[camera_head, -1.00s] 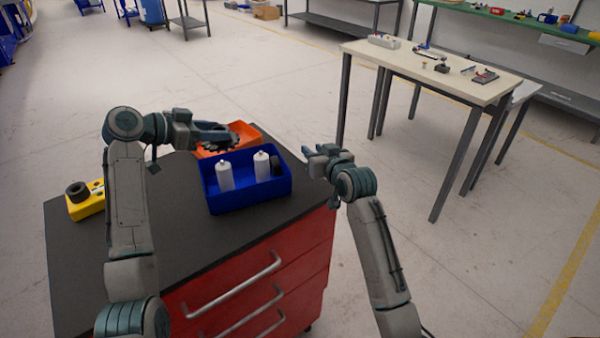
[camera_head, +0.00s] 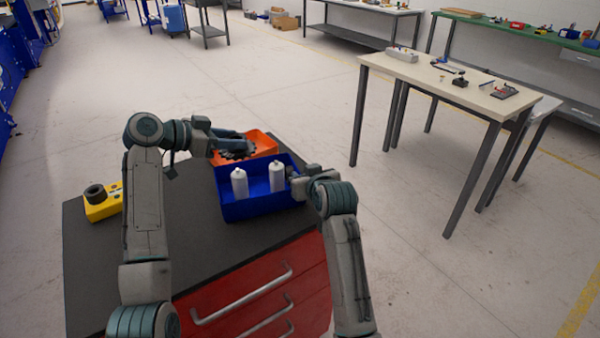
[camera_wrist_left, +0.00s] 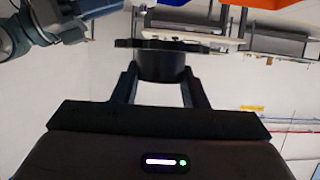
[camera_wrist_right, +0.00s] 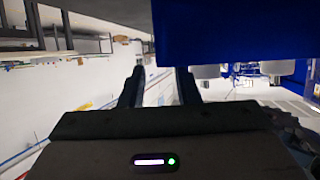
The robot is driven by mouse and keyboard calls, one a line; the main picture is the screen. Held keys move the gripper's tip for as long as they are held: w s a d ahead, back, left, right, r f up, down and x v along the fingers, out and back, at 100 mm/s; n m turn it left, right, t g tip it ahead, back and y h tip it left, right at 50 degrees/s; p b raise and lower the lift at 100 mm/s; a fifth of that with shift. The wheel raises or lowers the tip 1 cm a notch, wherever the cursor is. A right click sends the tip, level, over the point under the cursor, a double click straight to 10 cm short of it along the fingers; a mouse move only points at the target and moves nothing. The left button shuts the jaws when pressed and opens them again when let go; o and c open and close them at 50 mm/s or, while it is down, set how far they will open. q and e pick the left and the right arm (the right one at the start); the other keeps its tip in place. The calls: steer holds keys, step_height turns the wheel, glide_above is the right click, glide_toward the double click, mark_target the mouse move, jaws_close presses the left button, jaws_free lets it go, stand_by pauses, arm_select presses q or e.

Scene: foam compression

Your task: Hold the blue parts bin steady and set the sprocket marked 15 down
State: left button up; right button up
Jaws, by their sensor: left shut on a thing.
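The blue parts bin (camera_head: 240,209) stands on the dark cabinet top with two white bottles (camera_head: 239,183) upright in it. My right gripper (camera_head: 297,176) is at the bin's right side with its fingers apart. In the right wrist view the bin wall (camera_wrist_right: 230,30) is just beyond the fingertips (camera_wrist_right: 158,72); I cannot tell whether they touch it. My left gripper (camera_head: 226,140) is shut on the hub of a black toothed sprocket (camera_head: 238,151), over the orange bin (camera_head: 262,141). The sprocket also shows in the left wrist view (camera_wrist_left: 160,65). Its marking is not readable.
A yellow block with a black ring part (camera_head: 101,203) stands at the left of the cabinet top (camera_head: 200,260). The top is bare in front of the blue bin. A pale table (camera_head: 430,72) with small items stands apart at the right.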

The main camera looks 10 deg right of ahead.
mark_target(299, 172)
steer(key=shift+x, duration=2.1)
jaws_close()
